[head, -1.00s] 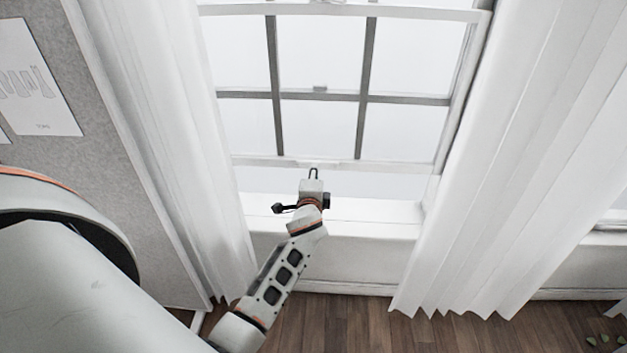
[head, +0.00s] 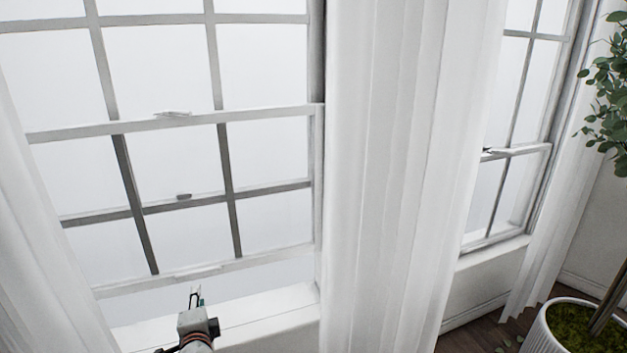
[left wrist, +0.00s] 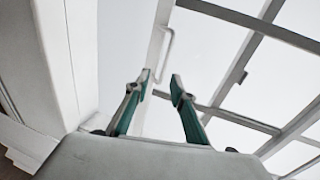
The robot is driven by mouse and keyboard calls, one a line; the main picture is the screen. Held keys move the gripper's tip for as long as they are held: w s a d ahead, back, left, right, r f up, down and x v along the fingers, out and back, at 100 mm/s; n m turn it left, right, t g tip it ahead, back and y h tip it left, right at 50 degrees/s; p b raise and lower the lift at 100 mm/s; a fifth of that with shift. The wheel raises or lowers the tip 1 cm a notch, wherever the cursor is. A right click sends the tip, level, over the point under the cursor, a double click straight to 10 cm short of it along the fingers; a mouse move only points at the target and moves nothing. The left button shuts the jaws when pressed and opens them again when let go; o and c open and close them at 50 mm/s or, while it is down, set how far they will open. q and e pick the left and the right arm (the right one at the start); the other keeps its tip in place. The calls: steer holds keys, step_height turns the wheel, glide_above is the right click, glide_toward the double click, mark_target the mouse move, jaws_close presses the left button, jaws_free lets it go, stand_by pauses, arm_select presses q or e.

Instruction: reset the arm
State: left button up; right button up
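My left gripper (head: 196,297) is at the bottom of the head view, in front of the window's sill. In the left wrist view its two green-padded fingers (left wrist: 160,80) stand apart with nothing between them. Beyond the fingers is the window (head: 180,168), whose lower sash is partly raised, leaving a gap above the sill (head: 262,303). A pale handle (left wrist: 166,48) on the sash shows past the fingertips. I see no contact between fingers and window. My right gripper is not in view.
A white curtain (head: 395,170) hangs right of the window and another (head: 40,250) hangs at its left. A second window (head: 510,140) is farther right. A potted plant (head: 575,325) stands on the wooden floor at the lower right.

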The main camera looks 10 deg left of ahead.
arm_select(q)
steer(key=s+d+f+n+g+h, duration=0.1)
steer(key=s+d+f+n+h, duration=0.1)
steer(key=s+d+f, duration=0.3)
steer(key=s+d+f+n+g+h, duration=0.1)
steer(key=s+d+f+n+h, duration=0.2)
steer(key=s, duration=1.1)
steer(key=s+d+f+n+g+h, duration=0.1)
steer(key=s+d+f+n+h, duration=0.2)
steer(key=s+d+f, duration=0.5)
steer(key=shift+s+d+f+h, duration=0.4)
steer(key=shift+s+d+h, duration=0.15)
steer(key=shift+s+h, duration=0.3)
